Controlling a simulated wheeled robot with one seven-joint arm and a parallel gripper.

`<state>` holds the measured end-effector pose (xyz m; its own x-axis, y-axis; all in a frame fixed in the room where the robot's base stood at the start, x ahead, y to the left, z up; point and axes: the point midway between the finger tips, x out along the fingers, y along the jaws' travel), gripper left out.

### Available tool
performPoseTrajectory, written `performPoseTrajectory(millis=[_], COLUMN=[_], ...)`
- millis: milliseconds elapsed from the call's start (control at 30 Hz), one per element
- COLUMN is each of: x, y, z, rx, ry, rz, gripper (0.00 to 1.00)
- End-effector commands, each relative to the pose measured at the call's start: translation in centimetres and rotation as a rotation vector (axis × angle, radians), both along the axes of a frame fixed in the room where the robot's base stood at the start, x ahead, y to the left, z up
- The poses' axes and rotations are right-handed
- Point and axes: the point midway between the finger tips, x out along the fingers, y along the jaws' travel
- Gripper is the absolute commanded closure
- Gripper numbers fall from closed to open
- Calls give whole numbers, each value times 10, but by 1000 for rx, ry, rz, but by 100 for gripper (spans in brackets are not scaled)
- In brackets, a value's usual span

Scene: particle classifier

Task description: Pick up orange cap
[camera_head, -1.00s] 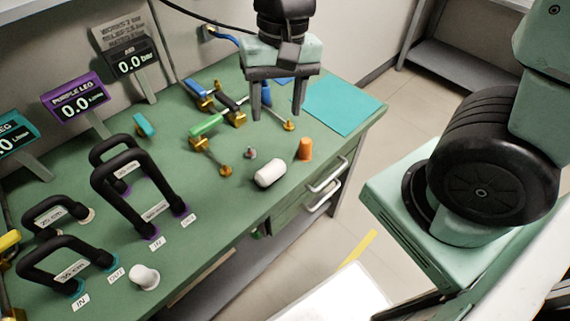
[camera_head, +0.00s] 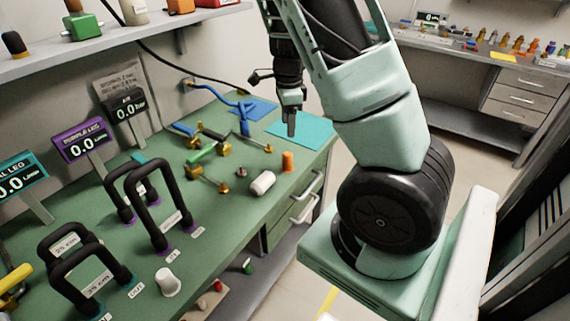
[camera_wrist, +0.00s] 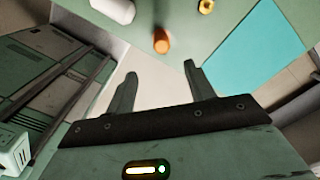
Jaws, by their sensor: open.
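The orange cap (camera_head: 288,161) stands upright near the right edge of the green workbench (camera_head: 225,225), just right of a white cylinder (camera_head: 263,183). In the wrist view the orange cap (camera_wrist: 161,41) shows beyond the fingertips, between them and a little above. My gripper (camera_head: 290,130) is above the bench's far right part, behind the cap in the head view and apart from it. In the wrist view my gripper (camera_wrist: 158,72) has its two fingers spread with nothing between them.
Brass-ended valves (camera_head: 195,171) and a small grey part (camera_head: 241,172) lie left of the cap. Black hose loops (camera_head: 150,205) stand further left. A teal sheet (camera_head: 312,131) lies at the bench's far right corner. Open drawer handles (camera_head: 303,210) stick out below the edge.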

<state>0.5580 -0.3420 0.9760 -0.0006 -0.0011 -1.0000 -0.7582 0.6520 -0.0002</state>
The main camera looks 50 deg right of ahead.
Motion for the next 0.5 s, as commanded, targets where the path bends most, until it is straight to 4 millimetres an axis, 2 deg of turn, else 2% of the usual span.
performPoseTrajectory(millis=[33, 200, 333, 500], x=[-1, -1, 0, 0], y=[0, 0, 0, 0], z=[-14, -47, -64, -73], rx=[2, 2, 1, 1], ry=[4, 4, 2, 0], rz=[-4, -1, 1, 2], gripper=[46, 46, 46, 46])
